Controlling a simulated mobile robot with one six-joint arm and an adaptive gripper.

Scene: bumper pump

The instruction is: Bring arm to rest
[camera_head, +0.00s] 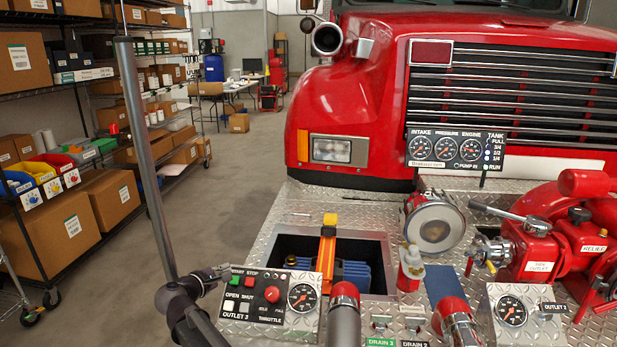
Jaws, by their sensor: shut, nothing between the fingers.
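My gripper (222,270) is at the lower left, small and dark, at the left edge of the control panel (243,319).
An orange handle (328,250) stands over an open recess. A red bottle (410,268), a round lamp (434,226) and a red pump (560,245) crowd the right. Shelves (60,190) line the left; floor (235,170) between is clear.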

